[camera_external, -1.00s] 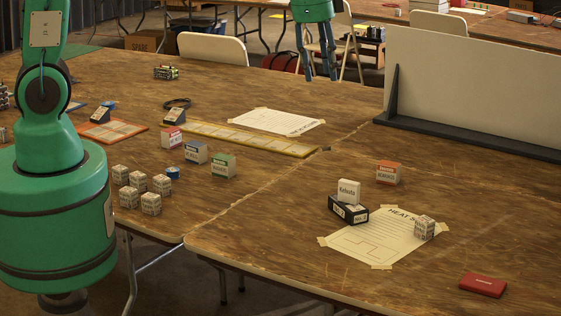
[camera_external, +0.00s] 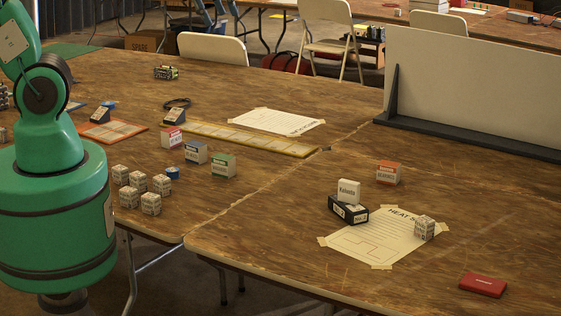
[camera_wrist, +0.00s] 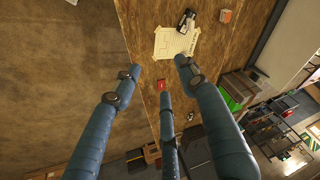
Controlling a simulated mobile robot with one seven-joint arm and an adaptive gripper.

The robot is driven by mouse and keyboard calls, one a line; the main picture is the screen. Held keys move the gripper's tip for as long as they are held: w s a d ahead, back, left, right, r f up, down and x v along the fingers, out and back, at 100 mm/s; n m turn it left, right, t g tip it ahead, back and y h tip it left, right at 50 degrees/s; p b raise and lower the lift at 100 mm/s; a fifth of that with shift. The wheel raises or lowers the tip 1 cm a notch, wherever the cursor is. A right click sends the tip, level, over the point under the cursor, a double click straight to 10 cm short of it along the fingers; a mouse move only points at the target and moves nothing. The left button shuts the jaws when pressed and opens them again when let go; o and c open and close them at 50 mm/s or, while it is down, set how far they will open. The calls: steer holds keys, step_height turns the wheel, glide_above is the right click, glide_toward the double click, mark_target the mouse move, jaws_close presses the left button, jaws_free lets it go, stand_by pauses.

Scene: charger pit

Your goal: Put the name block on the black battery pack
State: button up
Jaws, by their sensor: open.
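The white name block (camera_external: 348,191), with dark lettering on its face, stands upright on top of the black battery pack (camera_external: 348,213). The pack lies flat on the table at the upper left corner of a taped paper sheet. In the wrist view the battery pack (camera_wrist: 184,17) shows small near the top, and the block on it is hard to make out. My gripper (camera_wrist: 160,76) is open and empty, its blue fingers spread, well away from the pack and the block. It is not clearly visible in the external view.
The taped sheet (camera_external: 375,240) carries a printed cube (camera_external: 424,228). An orange-and-white box (camera_external: 388,173) stands behind, and a red case (camera_external: 483,285) lies front right. Several small boxes and cubes stand on the left table. A pale upright panel (camera_external: 475,85) borders the back right.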

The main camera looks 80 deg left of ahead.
steer(key=s+d+n+t, duration=0.1)
steer(key=s, duration=1)
steer(key=shift+d+n, duration=0.2)
steer(key=shift+n, duration=0.2)
steer(key=shift+f, duration=0.2)
step_height(320, 180, down, 2)
steer(key=shift+f+b, duration=0.1)
steer(key=shift+b, duration=1.05)
